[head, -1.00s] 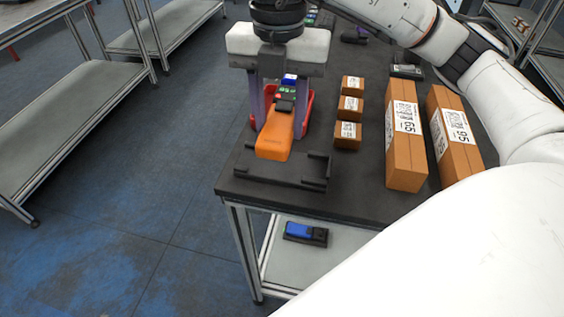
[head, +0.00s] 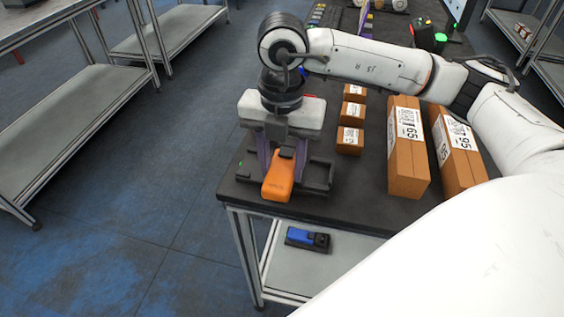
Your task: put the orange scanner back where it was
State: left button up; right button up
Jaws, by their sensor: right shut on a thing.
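The orange scanner (head: 277,183) is in my right gripper (head: 283,158), which points down over the near left corner of the dark table. The gripper is shut on the scanner's upper part. A black low-walled holder (head: 319,180) lies at this table corner, under and beside the scanner. The scanner hides the holder's middle, so I cannot tell whether the two touch. My left gripper is not in view.
Three small brown boxes (head: 350,139) stand in a row just right of the gripper. Two tall labelled boxes, one marked 65 (head: 408,150) and one marked 95 (head: 457,155), stand further right. A blue and black device (head: 307,239) lies on the lower shelf (head: 345,270).

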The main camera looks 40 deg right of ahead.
aim_at(282, 168)
jog(key=o, duration=0.9)
jog(key=shift+f, duration=0.1)
jog(key=shift+o, duration=0.2)
notch_tip(282, 168, up, 12)
